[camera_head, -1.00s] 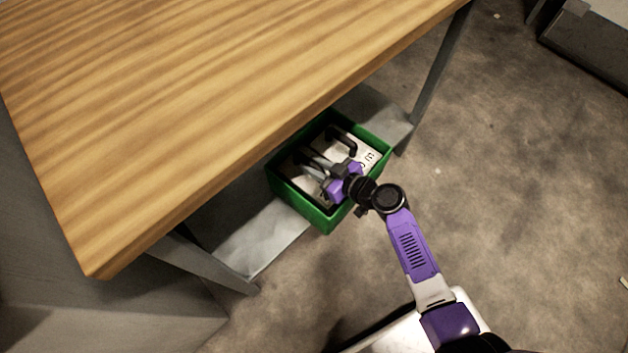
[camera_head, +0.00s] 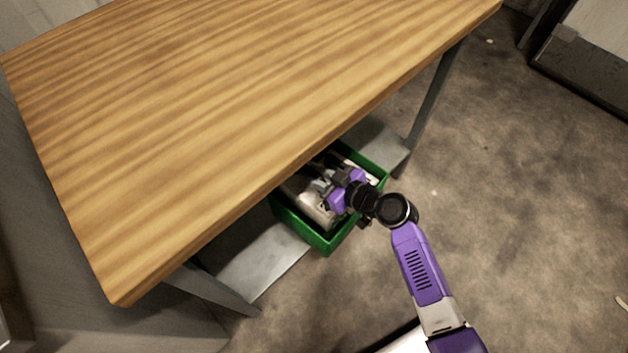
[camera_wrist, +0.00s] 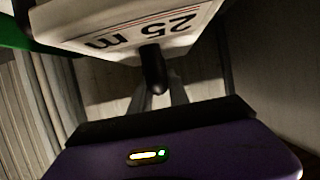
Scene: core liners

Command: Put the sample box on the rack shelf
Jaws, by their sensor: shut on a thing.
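The sample box is white and shows in the wrist view (camera_wrist: 125,22), with a "25 m" label and a dark handle. My gripper (camera_wrist: 158,90) is shut on that handle. In the head view, my gripper (camera_head: 325,187) is over the green crate (camera_head: 330,242) under the table. The held white box (camera_head: 313,210) is below my gripper, at the crate's near side and partly raised. Whether it is clear of the crate floor is hidden. I cannot pick out a rack shelf with certainty.
The wooden tabletop (camera_head: 230,120) overhangs the crate on the left. The crate stands on a grey lower shelf (camera_head: 265,265) between table legs (camera_head: 435,95). Another pale item lies in the crate, partly hidden. Open concrete floor (camera_head: 520,190) lies to the right. A grey unit (camera_head: 590,60) is at top right.

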